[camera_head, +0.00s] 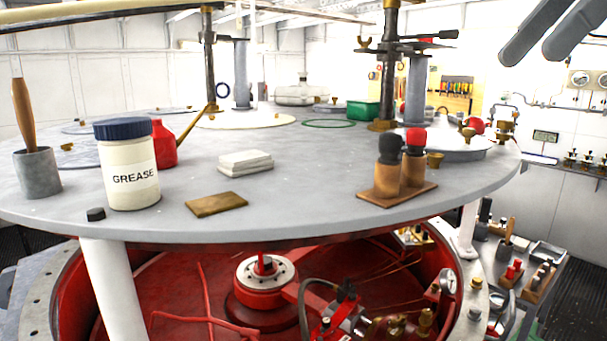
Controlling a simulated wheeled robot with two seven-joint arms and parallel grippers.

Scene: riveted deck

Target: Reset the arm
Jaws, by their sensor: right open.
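My right gripper (549,38) shows at the top right corner as two dark grey fingers with a gap between them. It is open, and nothing shows between the fingers. It hangs in the air, above and to the right of the round grey deck (310,188), and touches nothing that I can see. The rest of the right arm is outside the picture. My left gripper is not in view.
Dark vertical posts (388,70) rise behind.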

